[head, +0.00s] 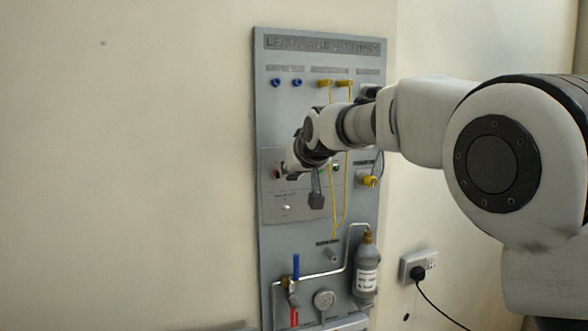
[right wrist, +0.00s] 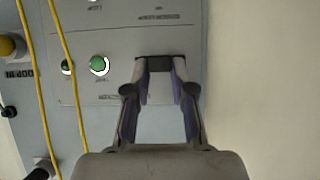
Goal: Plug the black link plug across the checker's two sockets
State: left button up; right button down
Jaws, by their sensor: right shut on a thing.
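The checker (head: 275,205) is a grey box panel in the middle of the tall fittings board. It also fills the upper part of the right wrist view (right wrist: 115,35). My right gripper (head: 284,172) is at the checker's left side in the head view. In the right wrist view my right gripper (right wrist: 158,78) is shut on the black link plug (right wrist: 154,63), which spans its fingertips in front of the checker's face. The two sockets are hidden. I cannot tell whether the plug touches the face or sits in the sockets. My left gripper is not in view.
A green button (right wrist: 98,64) is left of the gripper in the right wrist view. Yellow cords (head: 348,180) hang down the board. A grey bottle (head: 366,270), a gauge (head: 324,299) and a blue lever (head: 296,266) are below. Bare wall (head: 130,180) lies left.

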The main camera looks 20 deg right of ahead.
jog(key=shift+w, duration=0.15)
jog(key=c, duration=0.9)
grip_release()
